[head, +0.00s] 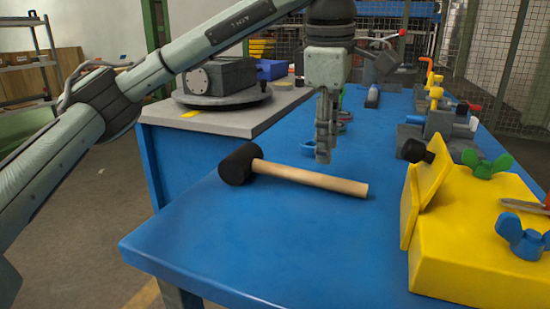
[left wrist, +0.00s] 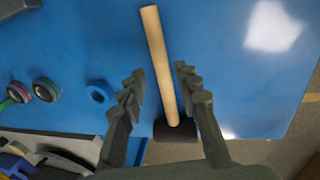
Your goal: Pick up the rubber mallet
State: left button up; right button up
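The rubber mallet (head: 310,179) lies on the blue bench top, its black head to the left and its pale wooden handle pointing right. My left gripper (head: 323,157) points down just behind and above the handle in the head view, apart from it as far as I can see. In the left wrist view my left gripper (left wrist: 160,82) is open and empty, with one finger to each side of the mallet's handle (left wrist: 155,45). The black head sits low between the fingers in that view. My right gripper is not in view.
A yellow block (head: 470,245) with a blue wing nut (head: 524,238) and a green one (head: 487,165) stands at right. A grey vise (head: 445,130) is behind it. Several small rings lie beyond my gripper. A grey turntable (head: 221,95) stands back left. The front bench top is clear.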

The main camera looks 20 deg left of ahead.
aim_at(321, 175)
pick_arm(q)
notch_tip(321, 175, down, 2)
jog(key=shift+a+f, duration=0.15)
jog(key=shift+f, duration=0.1)
jog(key=f, duration=0.1)
jog(key=w+f, duration=0.1)
jog(key=f, duration=0.2)
jog(key=shift+w+a+f, duration=0.2)
jog(key=shift+a+f, duration=0.05)
jog(key=shift+f, duration=0.05)
grip_shut()
jog(key=shift+r, duration=0.1)
